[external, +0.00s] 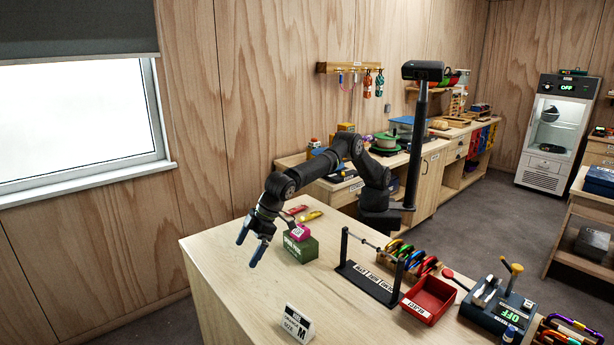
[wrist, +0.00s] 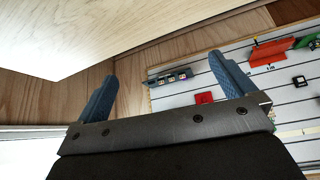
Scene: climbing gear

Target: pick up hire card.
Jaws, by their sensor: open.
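A small white card (external: 298,324) with a dark block and a large "M" stands tilted near the front edge of the wooden bench. It is the only card-like thing I make out, and its small print is too fine to read, so I cannot be sure it is the hire card. My gripper (external: 250,246) is open and empty, with blue fingertips, above the left part of the bench. The card is in front of it and to its right, well apart. In the wrist view my two blue fingers (wrist: 163,68) are spread with nothing between them, and no card shows.
A green box (external: 300,249) with a pink item on top stands just right of my gripper. A black rail stand (external: 368,283), red tray (external: 430,299) and dark device (external: 497,309) are farther right. The bench (external: 245,290) is bare between gripper and card.

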